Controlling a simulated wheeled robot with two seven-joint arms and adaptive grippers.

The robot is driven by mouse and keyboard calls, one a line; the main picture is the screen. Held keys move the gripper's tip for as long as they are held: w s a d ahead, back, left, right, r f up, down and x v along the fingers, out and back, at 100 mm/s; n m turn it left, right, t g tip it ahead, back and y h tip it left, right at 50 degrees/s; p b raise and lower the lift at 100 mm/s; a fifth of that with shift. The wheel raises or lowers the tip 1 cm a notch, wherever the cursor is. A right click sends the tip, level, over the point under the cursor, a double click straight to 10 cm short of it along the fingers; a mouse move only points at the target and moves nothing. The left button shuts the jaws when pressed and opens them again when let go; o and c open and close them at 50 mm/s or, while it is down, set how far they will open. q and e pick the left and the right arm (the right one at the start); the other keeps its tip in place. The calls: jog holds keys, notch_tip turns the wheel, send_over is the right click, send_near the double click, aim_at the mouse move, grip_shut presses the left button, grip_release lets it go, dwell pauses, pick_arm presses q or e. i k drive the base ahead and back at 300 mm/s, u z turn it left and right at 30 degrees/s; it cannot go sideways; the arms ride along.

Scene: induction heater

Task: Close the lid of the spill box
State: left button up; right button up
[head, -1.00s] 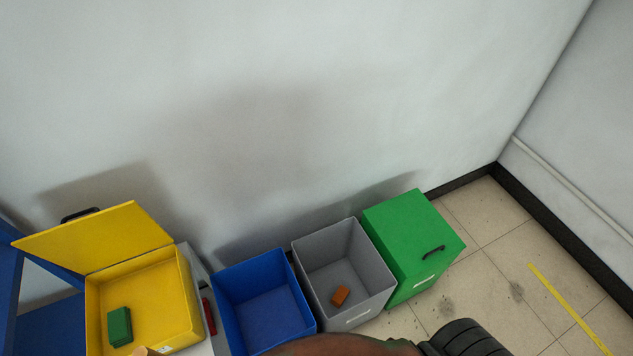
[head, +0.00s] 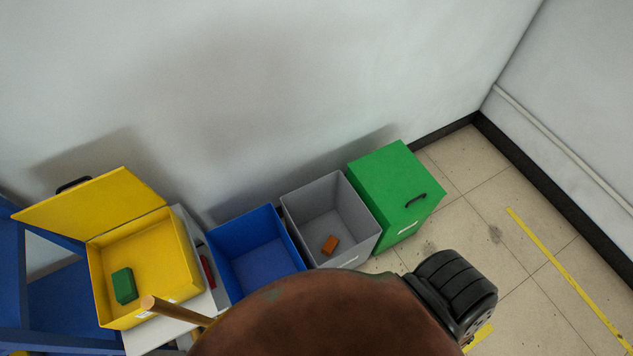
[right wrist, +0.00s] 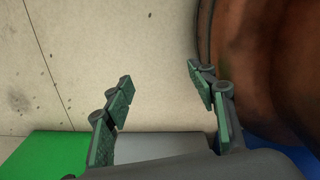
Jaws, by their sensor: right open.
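The yellow box (head: 190,235) stands at the left of the head view, taken here as the spill box. Its yellow lid (head: 95,212) is open, tilted up and back toward the wall, with a black handle (head: 73,184) on its far edge. A green block (head: 124,286) lies inside. My right gripper (right wrist: 159,80) shows in the right wrist view, open and with nothing between its fingers. My left gripper is in neither view.
Right of the yellow box stand an open blue box (head: 286,265), an open grey box (head: 363,215) holding an orange block (head: 330,245), and a closed green box (head: 390,185). Floor at right is clear.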

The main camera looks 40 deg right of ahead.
aim_at(84, 212)
jog(key=z, duration=1.3)
jog(key=k, duration=1.2)
jog(key=u, duration=1.3)
